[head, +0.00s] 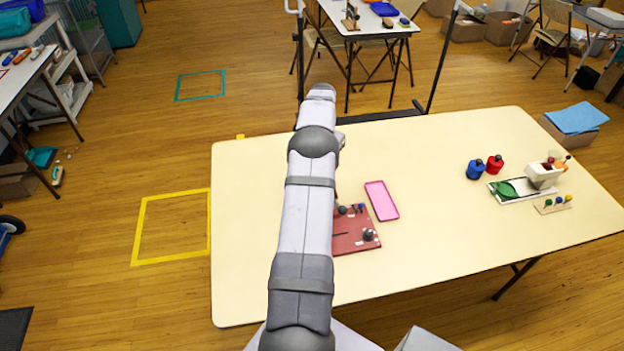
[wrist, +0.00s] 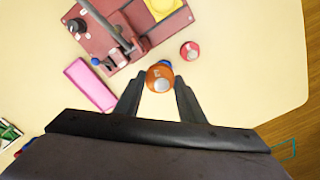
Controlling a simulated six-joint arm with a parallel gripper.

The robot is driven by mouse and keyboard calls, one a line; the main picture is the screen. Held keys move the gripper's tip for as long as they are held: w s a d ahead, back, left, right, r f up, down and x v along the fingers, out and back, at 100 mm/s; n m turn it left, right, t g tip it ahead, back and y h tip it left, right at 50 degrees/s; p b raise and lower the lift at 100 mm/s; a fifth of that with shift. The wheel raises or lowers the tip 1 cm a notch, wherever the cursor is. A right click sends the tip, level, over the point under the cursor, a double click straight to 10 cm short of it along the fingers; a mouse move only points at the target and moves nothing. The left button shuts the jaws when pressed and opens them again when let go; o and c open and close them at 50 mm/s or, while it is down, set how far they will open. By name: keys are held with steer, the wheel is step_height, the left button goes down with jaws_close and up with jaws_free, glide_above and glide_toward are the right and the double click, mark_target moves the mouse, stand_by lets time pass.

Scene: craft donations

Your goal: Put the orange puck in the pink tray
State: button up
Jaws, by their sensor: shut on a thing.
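The orange puck (wrist: 159,77) sits between the two fingertips of my gripper (wrist: 158,88) in the wrist view. It has a pale round spot on its face. My gripper is shut on it. In the head view my arm hides the gripper and the puck. The pink tray (head: 381,201) is a shallow rectangle lying on the table, right of my arm. It also shows in the wrist view (wrist: 90,84), left of the gripper and apart from it. It looks empty.
A dark red board (head: 352,244) with fittings lies beside the tray; in the wrist view it bears a yellow square (wrist: 163,6). A red round piece (wrist: 189,50) lies near it. Blue (head: 474,170) and red (head: 495,165) containers stand farther right. Table between is clear.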

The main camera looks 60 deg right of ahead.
steer(key=s+d+f+n+b, duration=0.1)
steer(key=s+d+f, duration=0.2)
steer(key=s+d, duration=0.3)
steer(key=shift+s+b, duration=0.4)
steer(key=shift+s, duration=0.6)
steer(key=shift+s+r, duration=0.1)
steer(key=shift+s+d, duration=0.3)
steer(key=shift+s, duration=0.05)
steer(key=shift+s+d+f+b, duration=0.15)
steer(key=shift+s+f, duration=0.05)
steer(key=shift+s, duration=0.3)
steer(key=shift+s+d+f+b, duration=0.1)
steer(key=shift+s+d+f, duration=0.05)
steer(key=shift+s, duration=0.35)
steer(key=shift+s+d+f+b, duration=0.15)
steer(key=shift+s+f, duration=0.05)
steer(key=shift+s, duration=0.3)
steer(key=shift+s+f, duration=0.1)
steer(key=shift+s, duration=0.25)
steer(key=shift+s+d, duration=0.15)
